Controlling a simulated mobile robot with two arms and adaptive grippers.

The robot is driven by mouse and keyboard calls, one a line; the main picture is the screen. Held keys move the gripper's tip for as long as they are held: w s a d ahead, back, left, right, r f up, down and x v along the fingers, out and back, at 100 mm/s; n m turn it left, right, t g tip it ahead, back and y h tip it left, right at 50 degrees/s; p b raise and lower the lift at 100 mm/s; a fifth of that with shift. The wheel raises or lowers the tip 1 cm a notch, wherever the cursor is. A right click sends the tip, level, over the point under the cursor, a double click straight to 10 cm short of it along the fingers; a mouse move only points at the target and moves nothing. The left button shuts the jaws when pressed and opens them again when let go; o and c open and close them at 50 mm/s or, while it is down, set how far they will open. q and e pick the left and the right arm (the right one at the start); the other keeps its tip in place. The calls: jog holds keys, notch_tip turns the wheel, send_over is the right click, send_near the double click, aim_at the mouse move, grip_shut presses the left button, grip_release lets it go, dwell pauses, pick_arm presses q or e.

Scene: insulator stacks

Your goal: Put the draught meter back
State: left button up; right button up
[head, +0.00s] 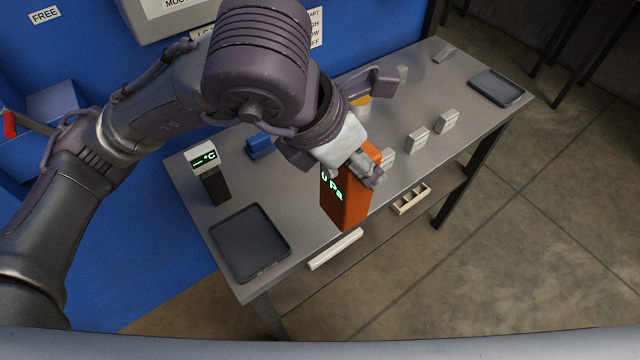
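The draught meter (347,208) is an orange box with a green "Pa" readout on its left face. It shows in the middle of the head view, upright and a little tilted, overlapping the table's front edge. My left gripper (364,169) comes in from the left and is shut on its top part. The fingers and wrist hide some of the meter's top. I cannot tell how far it is above the tabletop. My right gripper is not in view.
The grey table (300,233) bears a black meter with a "°C" display (204,158), a dark tray (250,243) at front left, another dark tray (497,88) at far right, a blue object (259,147) and several white blocks (417,139). A white slotted holder (411,199) sits lower, beyond the front edge.

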pick_arm(q)
jog(key=w+a+f+p, duration=0.2)
jog(key=w+a+f, duration=0.2)
jog(key=w+f, duration=0.6)
jog(key=shift+w+f, duration=0.4)
jog(key=shift+w, duration=0.05)
jog(key=shift+d, duration=0.1)
jog(key=shift+f, duration=0.2)
jog(key=o, duration=1.4)
jog(key=shift+r, duration=0.1)
jog(key=shift+r, duration=0.1)
